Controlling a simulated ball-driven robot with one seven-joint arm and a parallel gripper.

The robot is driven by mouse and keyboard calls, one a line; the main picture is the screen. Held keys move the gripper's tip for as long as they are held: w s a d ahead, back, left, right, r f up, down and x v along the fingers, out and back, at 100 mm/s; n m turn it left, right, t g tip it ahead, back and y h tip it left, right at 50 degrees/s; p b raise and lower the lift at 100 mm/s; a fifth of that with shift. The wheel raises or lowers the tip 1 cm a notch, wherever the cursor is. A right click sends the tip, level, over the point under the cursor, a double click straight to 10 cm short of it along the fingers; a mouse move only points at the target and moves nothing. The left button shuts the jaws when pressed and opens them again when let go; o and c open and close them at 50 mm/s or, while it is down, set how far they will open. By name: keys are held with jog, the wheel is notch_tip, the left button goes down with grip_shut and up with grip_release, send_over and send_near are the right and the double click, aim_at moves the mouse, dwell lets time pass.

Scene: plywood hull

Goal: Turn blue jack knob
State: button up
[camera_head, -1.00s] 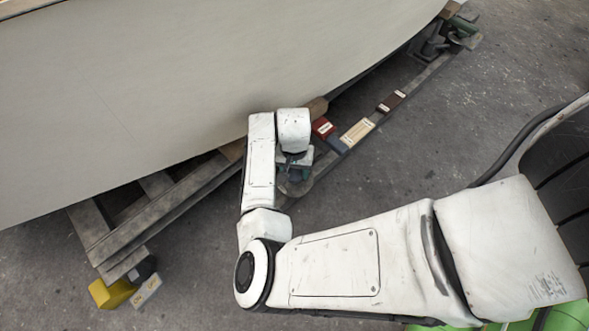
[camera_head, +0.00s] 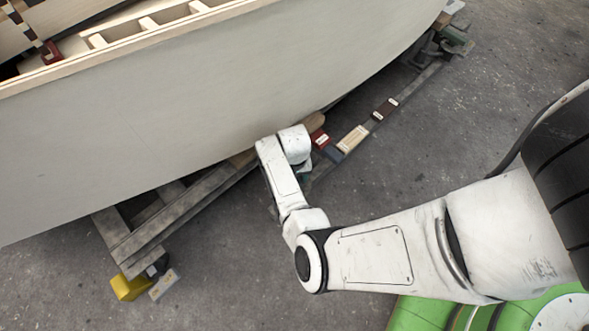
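No blue jack knob can be made out clearly. A small dark teal part (camera_head: 304,178) shows just below my wrist, beside the timber rail, but I cannot tell whether it belongs to a jack or to my gripper. My white wrist (camera_head: 295,144) is bent down close against the lower edge of the grey hull (camera_head: 200,130). It hides most of what lies under it. My gripper's fingers cannot be made out, nor whether they touch anything.
A timber cradle (camera_head: 185,212) runs under the hull. On the rail right of my wrist lie a red block (camera_head: 319,138), a dark blue block (camera_head: 331,153), a pale wooden block (camera_head: 353,138) and a dark brown block (camera_head: 385,109). A yellow block (camera_head: 128,288) sits lower left.

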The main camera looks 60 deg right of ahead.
jog(key=n+p, duration=0.2)
jog(key=shift+s+d+r+p, duration=0.1)
jog(key=shift+s+r+p, duration=0.1)
jog(key=shift+p, duration=0.1)
jog(key=n, duration=0.1)
jog(key=n+p, duration=0.1)
jog(key=n, duration=0.1)
jog(key=shift+w+f+n, duration=0.1)
jog(key=shift+f+n, duration=0.1)
jog(key=shift+n, duration=0.1)
jog(key=n, duration=0.4)
jog(key=shift+n+p, duration=0.3)
jog(key=shift+p, duration=0.1)
jog(key=shift+w+n, duration=0.2)
jog(key=shift+n, duration=1.9)
jog(key=o, duration=1)
jog(key=shift+o, duration=0.2)
notch_tip(320, 180, up, 11)
jog(key=p, duration=0.6)
